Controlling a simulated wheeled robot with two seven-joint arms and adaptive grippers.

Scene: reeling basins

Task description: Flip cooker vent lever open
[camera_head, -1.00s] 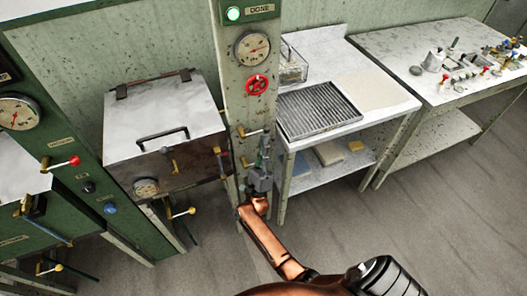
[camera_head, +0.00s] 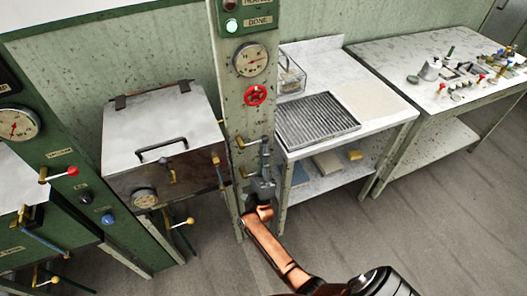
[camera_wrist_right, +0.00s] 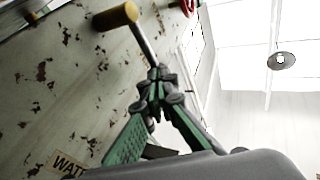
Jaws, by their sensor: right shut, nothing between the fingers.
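The metal cooker box (camera_head: 165,117) with a black lid handle stands left of the post. A small brass lever (camera_head: 171,171) and another yellow-ended lever (camera_head: 217,162) are at its front; I cannot tell which is the vent lever. My right gripper (camera_head: 266,143) is upright and shut at the post's front. Its tips are close to a yellow-ended lever (camera_head: 242,143) on the post. In the right wrist view, the shut fingertips (camera_wrist_right: 160,76) are at the lower end of that lever's grey rod (camera_wrist_right: 143,43); contact is unclear. My left gripper is out of view.
The post (camera_head: 240,112) carries a gauge (camera_head: 250,60) and a red handwheel (camera_head: 255,96). A white table (camera_head: 387,101) with a ridged tray stands right of it. Left is a green panel (camera_head: 65,184) with levers and knobs. The floor at right is clear.

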